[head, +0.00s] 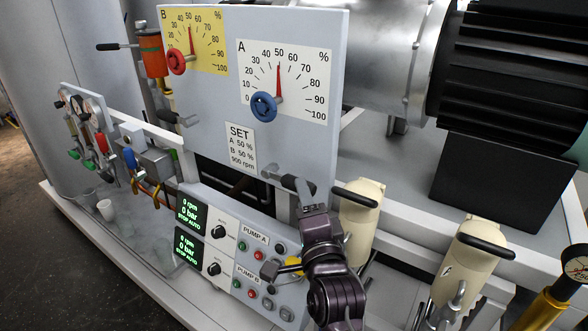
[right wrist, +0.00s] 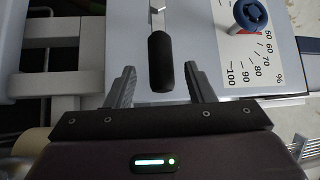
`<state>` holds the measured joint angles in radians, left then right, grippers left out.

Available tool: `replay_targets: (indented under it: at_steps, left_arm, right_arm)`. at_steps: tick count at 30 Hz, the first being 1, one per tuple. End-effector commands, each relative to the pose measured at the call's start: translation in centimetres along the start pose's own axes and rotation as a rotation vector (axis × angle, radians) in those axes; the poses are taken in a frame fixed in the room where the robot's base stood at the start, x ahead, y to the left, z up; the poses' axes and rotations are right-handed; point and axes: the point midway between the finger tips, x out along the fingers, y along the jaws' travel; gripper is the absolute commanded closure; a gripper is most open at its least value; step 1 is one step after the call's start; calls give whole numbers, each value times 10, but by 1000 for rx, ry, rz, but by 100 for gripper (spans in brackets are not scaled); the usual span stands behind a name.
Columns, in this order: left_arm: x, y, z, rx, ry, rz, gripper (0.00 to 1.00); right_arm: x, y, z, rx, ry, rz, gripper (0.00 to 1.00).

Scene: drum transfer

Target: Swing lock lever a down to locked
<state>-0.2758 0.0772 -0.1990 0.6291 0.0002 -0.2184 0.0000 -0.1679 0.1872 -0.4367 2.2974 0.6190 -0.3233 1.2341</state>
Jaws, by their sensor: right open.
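The lock lever by the A dial has a metal shank and a black grip (head: 291,183). It sticks out at the lower right of the grey panel, and I read no letter on it. My right gripper (head: 306,197) is at the end of this grip. In the right wrist view the black grip (right wrist: 161,62) lies between the two open fingers of my right gripper (right wrist: 160,82), with a visible gap on each side. My left gripper is not in view.
The grey panel carries the A dial with a blue knob (head: 264,107) and the B dial with a red knob (head: 177,62). A pump control box (head: 228,237) stands below. Beige canisters (head: 358,215) with black handles stand close to the right of my right arm.

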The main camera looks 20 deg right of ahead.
Motion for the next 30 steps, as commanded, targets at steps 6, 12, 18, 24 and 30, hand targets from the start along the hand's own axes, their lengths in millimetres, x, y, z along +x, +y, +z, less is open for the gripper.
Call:
replay_targets:
  at_steps: [6, 12, 18, 24, 30]
  left_arm:
    - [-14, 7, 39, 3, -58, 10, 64]
    - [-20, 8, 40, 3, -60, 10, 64]
    - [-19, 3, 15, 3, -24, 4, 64]
    - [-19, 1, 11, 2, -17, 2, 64]
    - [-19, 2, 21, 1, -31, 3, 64]
  right_arm:
    - [37, -3, -1, -5, 1, -2, 51]
    - [60, -1, 0, -3, 0, 0, 51]
    - [66, 0, 0, -3, 0, 2, 51]
    - [66, 0, 0, -3, 0, 1, 57]
    - [66, 0, 0, -3, 0, 1, 83]
